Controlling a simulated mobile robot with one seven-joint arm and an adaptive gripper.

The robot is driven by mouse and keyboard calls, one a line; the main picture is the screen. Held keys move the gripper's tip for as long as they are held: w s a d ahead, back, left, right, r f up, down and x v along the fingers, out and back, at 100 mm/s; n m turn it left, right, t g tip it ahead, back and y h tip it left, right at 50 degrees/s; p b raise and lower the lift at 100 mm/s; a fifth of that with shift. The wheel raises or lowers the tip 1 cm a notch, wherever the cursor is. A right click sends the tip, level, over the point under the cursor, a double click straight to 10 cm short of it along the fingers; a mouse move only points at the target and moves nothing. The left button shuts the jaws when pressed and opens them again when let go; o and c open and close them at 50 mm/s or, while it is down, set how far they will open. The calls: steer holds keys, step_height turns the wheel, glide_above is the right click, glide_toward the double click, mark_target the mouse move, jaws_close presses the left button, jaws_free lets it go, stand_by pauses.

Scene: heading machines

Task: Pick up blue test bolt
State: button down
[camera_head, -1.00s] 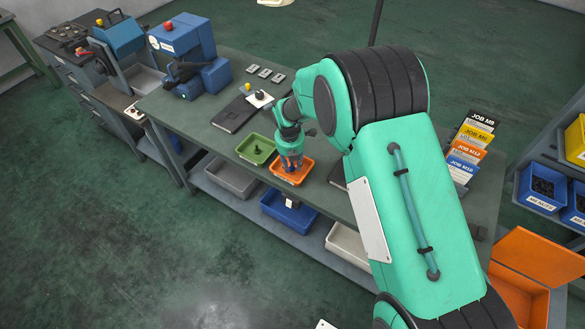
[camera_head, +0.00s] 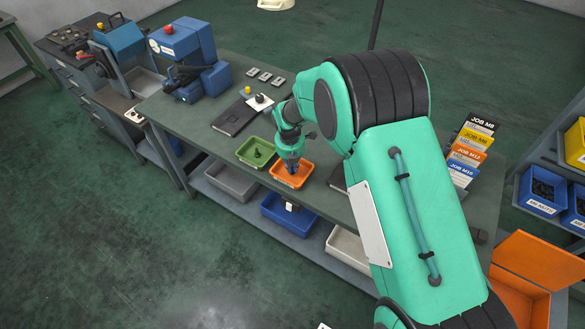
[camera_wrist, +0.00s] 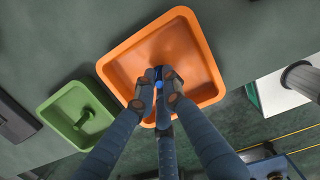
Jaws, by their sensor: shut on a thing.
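The blue test bolt (camera_wrist: 158,73) shows as a small blue end between my fingertips in the wrist view; most of it is hidden by the fingers. My gripper (camera_wrist: 160,90) is shut on it, over the orange tray (camera_wrist: 120,62). In the head view my gripper (camera_head: 292,168) points down into the orange tray (camera_head: 305,177) on the bench, and the bolt cannot be made out there. I cannot tell whether the bolt still touches the tray floor.
A green tray (camera_head: 243,152) holding a green bolt (camera_head: 257,153) stands just left of the orange tray. A black notebook (camera_head: 232,118) and a blue machine (camera_head: 183,45) are further left on the bench. Job cards (camera_head: 467,153) stand at the right. Bins sit on the shelf below.

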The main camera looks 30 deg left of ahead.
mark_target(292, 166)
steer(key=shift+r, duration=0.75)
step_height(292, 166, up, 2)
steer(key=shift+r, duration=0.1)
steer(key=s+d+r, duration=0.1)
steer(key=s+d, duration=1)
steer(key=shift+d+p, duration=0.25)
steer(key=shift+p, duration=0.1)
